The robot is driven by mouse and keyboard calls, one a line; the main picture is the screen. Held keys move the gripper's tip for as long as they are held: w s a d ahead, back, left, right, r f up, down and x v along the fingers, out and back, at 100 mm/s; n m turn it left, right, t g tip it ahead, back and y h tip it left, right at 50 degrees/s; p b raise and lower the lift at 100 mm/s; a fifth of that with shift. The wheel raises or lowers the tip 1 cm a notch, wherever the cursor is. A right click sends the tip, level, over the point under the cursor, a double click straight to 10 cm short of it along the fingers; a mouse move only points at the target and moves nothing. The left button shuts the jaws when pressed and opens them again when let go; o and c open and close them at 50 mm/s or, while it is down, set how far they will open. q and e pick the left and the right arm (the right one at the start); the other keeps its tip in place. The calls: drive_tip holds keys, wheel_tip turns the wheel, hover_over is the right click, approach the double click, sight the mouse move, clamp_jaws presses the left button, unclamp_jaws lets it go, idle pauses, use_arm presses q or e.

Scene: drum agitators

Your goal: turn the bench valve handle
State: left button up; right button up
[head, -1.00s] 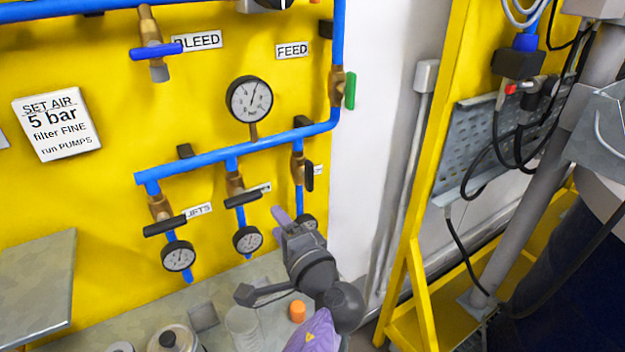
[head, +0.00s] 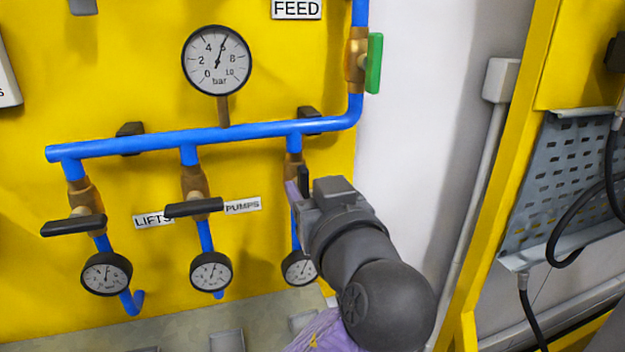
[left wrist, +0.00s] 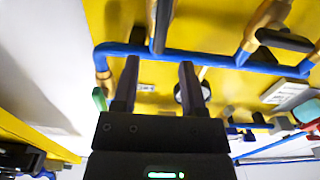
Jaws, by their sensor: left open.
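The rightmost lower valve carries a black handle (head: 304,180), standing upright along its blue pipe; its brass body (head: 294,166) shows above my gripper. Its label is hidden, so I cannot read "bench". My left gripper (head: 297,193) is in front of this valve, with one lilac finger beside the handle and the other hidden. In the left wrist view, the open fingers (left wrist: 160,72) point toward the blue pipes, and the black handle (left wrist: 163,22) shows beyond the fingertips, in line with the gap. I cannot tell whether they touch. My right gripper is not in view.
The LIFTS valve handle (head: 73,225) and PUMPS valve handle (head: 194,207) lie across their pipes, to the left. A blue manifold pipe (head: 235,135) runs above. The green feed handle (head: 375,63) is at upper right. A small gauge (head: 298,268) sits below the rightmost valve.

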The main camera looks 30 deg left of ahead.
sight(305, 177)
use_arm(q)
drive_tip(key=x, duration=0.5)
drive_tip(key=shift+w+a+b, duration=0.1)
drive_tip(key=shift+w+b, duration=0.05)
drive_tip(key=shift+b, duration=0.15)
clamp_jaws()
